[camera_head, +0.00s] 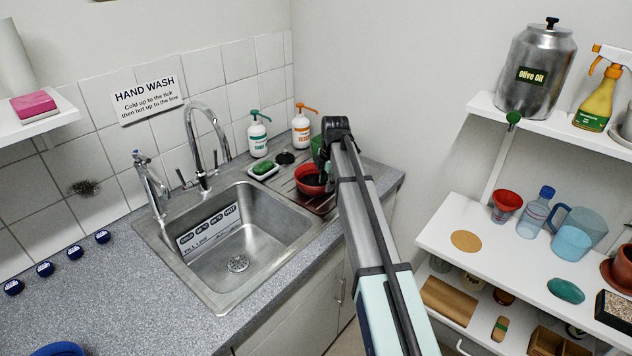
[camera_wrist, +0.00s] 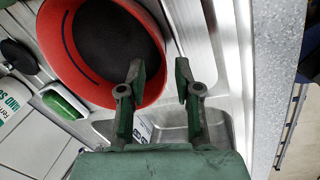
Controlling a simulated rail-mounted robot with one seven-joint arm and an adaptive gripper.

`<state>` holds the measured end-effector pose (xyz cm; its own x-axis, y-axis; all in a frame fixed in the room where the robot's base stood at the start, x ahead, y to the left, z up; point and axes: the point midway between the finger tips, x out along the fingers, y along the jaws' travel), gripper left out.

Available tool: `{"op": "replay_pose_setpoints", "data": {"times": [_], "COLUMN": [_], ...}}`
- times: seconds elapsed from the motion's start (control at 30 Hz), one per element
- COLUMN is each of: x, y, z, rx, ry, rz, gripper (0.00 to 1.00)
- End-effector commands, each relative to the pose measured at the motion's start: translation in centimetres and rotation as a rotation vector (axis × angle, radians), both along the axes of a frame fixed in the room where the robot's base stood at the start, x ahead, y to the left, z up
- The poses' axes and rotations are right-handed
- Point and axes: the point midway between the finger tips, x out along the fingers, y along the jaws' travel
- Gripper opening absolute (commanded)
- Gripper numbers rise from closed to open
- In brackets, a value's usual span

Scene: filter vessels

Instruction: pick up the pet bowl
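The pet bowl, red with a dark inside (camera_head: 309,183), sits on the ribbed drainboard (camera_head: 325,203) to the right of the sink, partly hidden by my arm. In the wrist view the bowl (camera_wrist: 100,45) fills the upper left. My gripper (camera_wrist: 159,70) is open and empty. Its left finger overlaps the bowl's near right rim in the picture, and its right finger is just outside the rim over the metal. I cannot tell whether either finger touches the bowl. In the head view my gripper (camera_head: 322,152) is above the bowl, with its fingers mostly hidden.
The sink (camera_head: 235,245) and its faucet (camera_head: 200,150) are left of the bowl. A green soap in a dish (camera_head: 263,169) and two pump bottles, green (camera_head: 258,135) and orange (camera_head: 301,128), stand behind it. The wall is close on the right.

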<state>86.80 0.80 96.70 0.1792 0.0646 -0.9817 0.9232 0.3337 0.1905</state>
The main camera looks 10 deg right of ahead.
Motion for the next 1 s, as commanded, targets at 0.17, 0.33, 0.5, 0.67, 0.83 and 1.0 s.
{"op": "replay_pose_setpoints", "data": {"times": [0.17,0.33,0.5,0.67,0.83,1.0], "x": [0.2,0.4,0.4,0.4,0.4,0.5], "y": [0.1,0.2,0.2,0.2,0.2,0.2], "z": [-2.2,-3.5,-3.6,-3.6,-3.6,-3.6], "rx": [0.0,0.0,0.0,0.0,0.0,0.0], "ry": [0.002,0.001,0.0,0.0,-0.001,-0.001], "rz": [0.0,0.0,0.0,0.0,0.0,0.0], "gripper": [0.33,0.33,0.33,0.0,0.0,0.0]}}
